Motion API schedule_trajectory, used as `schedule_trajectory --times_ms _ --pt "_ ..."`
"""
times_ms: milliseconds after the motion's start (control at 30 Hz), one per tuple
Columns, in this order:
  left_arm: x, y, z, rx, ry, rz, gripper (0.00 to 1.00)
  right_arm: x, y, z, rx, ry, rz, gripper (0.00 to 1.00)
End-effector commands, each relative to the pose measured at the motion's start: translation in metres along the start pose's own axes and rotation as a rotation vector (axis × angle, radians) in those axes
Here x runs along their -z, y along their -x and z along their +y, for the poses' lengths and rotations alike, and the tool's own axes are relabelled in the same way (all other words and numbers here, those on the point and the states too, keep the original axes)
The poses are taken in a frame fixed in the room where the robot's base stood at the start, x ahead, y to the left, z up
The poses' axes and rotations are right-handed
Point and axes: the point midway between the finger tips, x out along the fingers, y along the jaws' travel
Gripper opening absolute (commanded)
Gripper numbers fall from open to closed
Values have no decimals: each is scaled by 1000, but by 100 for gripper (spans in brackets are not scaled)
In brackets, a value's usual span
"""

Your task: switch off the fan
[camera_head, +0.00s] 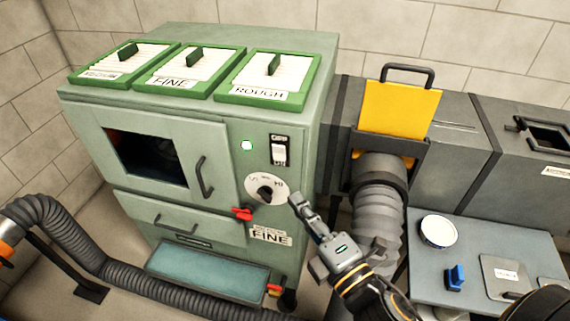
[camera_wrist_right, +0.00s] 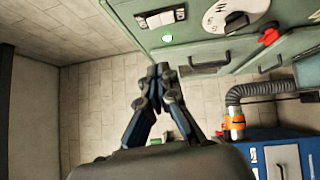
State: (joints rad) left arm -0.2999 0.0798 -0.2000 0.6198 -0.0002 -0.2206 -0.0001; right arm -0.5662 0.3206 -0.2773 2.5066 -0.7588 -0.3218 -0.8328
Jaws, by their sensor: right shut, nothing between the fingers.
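The green machine (camera_head: 190,110) stands at the left centre with a rocker switch (camera_head: 280,152) on its front, labelled OFF at the top. The switch also shows in the wrist view (camera_wrist_right: 160,18). A pale green lamp (camera_head: 246,145) beside it looks lit. Below is a dial (camera_head: 265,189) with a black knob, whose right side reads HI. My right gripper (camera_head: 297,203) is shut and empty, its tips in front of the machine, right of the dial and below the switch. In the wrist view its fingertips (camera_wrist_right: 158,76) meet, apart from the switch. My left gripper is not in view.
A red lever (camera_head: 242,214) sits below the dial. A yellow plate (camera_head: 400,107) stands in the grey duct, above a grey hose (camera_head: 378,205). A side table (camera_head: 425,282) holds a white round container (camera_head: 438,231) and a blue item (camera_head: 455,278). Framed filters (camera_head: 265,75) lie on the machine.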

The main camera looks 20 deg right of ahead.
Motion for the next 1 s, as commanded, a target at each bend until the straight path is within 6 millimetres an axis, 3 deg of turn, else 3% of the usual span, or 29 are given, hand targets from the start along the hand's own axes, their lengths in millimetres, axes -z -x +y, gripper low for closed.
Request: schedule_trajectory --times_ms 400,633,1000 --pt "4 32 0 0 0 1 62 -4 -82 4 -1 3 -1 0" --pt "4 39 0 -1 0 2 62 -24 -99 1 0 2 0 0" --pt "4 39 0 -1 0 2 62 -29 -103 -1 1 -1 0 0"
